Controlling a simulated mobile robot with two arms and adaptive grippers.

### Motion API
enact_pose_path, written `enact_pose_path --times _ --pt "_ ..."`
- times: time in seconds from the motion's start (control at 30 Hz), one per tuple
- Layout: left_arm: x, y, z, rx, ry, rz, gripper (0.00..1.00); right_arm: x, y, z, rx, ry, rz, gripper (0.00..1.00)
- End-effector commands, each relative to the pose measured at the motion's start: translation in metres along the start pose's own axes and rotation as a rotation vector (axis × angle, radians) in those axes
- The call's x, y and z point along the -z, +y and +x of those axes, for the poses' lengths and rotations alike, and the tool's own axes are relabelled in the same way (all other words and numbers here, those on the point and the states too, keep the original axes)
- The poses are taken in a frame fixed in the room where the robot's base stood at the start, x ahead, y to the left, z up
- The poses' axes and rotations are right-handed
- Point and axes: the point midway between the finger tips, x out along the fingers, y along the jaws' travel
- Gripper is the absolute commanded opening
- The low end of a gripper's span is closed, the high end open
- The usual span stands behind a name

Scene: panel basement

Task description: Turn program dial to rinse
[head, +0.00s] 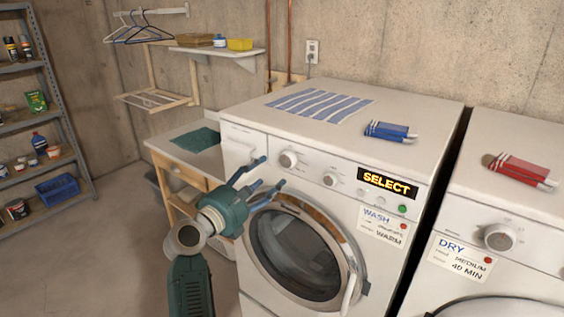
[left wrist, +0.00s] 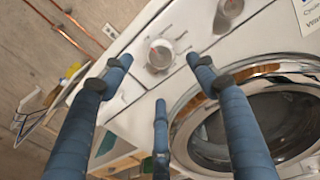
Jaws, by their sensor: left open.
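The washer (head: 239,167) is white, with a front panel of round dials above a round glass door. The larger dial (head: 288,159), at the panel's left, also shows in the left wrist view (left wrist: 159,55) with a small red mark. A second dial (head: 330,179) sits to its right. Their markings are too small to read. A display (head: 387,184) reads "SELECT" in yellow. My left gripper (head: 270,175) has blue fingers spread open, in front of and below the larger dial. In the left wrist view the dial appears between the fingertips, with no clear contact. My right gripper is not in view.
A dryer (head: 539,222) with its own knob (head: 499,237) stands to the right. A striped cloth (head: 319,105) and a blue bundle (head: 390,131) lie on the washer. A wooden side table (head: 182,164) stands at left. The floor at left is clear.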

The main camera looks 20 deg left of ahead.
Motion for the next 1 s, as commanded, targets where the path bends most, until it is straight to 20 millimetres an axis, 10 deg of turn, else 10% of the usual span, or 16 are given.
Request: enact_pose_path --times 0.4,0.87,1.0 --pt "-0.001 0.0 0.074 0.001 0.002 0.003 0.59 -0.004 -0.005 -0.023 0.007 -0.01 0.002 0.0" --pt "0.001 0.0 0.088 0.0 0.003 0.006 0.59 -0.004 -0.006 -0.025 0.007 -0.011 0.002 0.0" --pt "0.001 0.0 0.088 0.0 0.003 0.005 0.35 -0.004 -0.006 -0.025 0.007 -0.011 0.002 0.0"
